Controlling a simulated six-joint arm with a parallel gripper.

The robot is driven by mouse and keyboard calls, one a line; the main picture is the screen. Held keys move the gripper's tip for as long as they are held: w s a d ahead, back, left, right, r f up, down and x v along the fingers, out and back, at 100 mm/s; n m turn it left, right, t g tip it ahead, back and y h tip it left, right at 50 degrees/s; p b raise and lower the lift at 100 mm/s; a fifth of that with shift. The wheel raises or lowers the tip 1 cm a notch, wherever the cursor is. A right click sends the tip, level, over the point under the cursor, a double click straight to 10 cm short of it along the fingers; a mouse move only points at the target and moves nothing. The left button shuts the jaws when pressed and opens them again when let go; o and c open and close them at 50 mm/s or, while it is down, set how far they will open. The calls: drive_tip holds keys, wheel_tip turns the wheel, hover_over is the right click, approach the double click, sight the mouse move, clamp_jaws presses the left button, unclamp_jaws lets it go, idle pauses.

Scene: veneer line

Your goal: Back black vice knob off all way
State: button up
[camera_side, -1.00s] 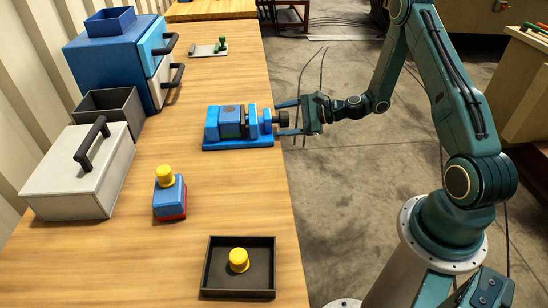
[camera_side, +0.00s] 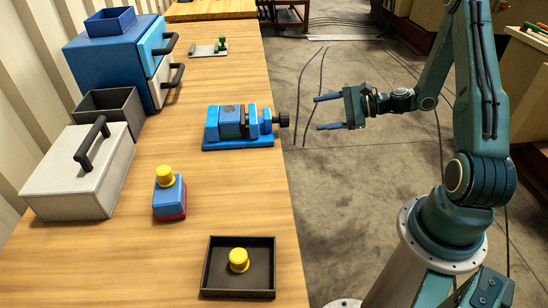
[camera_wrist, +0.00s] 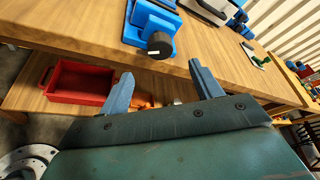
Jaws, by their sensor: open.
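The blue vice (camera_side: 238,128) sits on the wooden bench near its right edge. Its black knob (camera_side: 283,119) sticks out past the edge on the right. In the wrist view the knob (camera_wrist: 160,44) faces the camera at the front of the vice (camera_wrist: 151,20). My gripper (camera_side: 322,112) is open and empty, to the right of the knob and clear of it, over the floor. In the wrist view my two fingers (camera_wrist: 162,84) are spread apart with nothing between them. A gap shows between the vice jaws in the side view, with something dark there that I cannot make out.
A black tray (camera_side: 210,268) with a yellow knob, a blue and red block (camera_side: 170,200) with a yellow top, and a grey lidded box (camera_side: 60,180) stand on the bench. A red bin (camera_wrist: 80,82) sits on a lower shelf.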

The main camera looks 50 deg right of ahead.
sight(284, 119)
drive_tip(key=shift+v, duration=0.9)
drive_tip(key=shift+w, duration=0.1)
drive_tip(key=w+d+m+g+y, duration=0.1)
drive_tip(key=m, duration=0.1)
drive_tip(key=m+g+y, duration=0.1)
drive_tip(key=m, duration=0.1)
drive_tip(key=w+d+r+m+g+y, duration=0.1)
drive_tip(key=m, duration=0.1)
drive_tip(key=shift+w+d, duration=0.3)
drive_tip(key=shift+d, duration=0.05)
drive_tip(key=shift+w+a, duration=0.1)
drive_tip(key=x, duration=1.3)
drive_tip(key=shift+a+f, duration=0.15)
drive_tip(key=shift+f, duration=0.2)
drive_tip(key=c, duration=1)
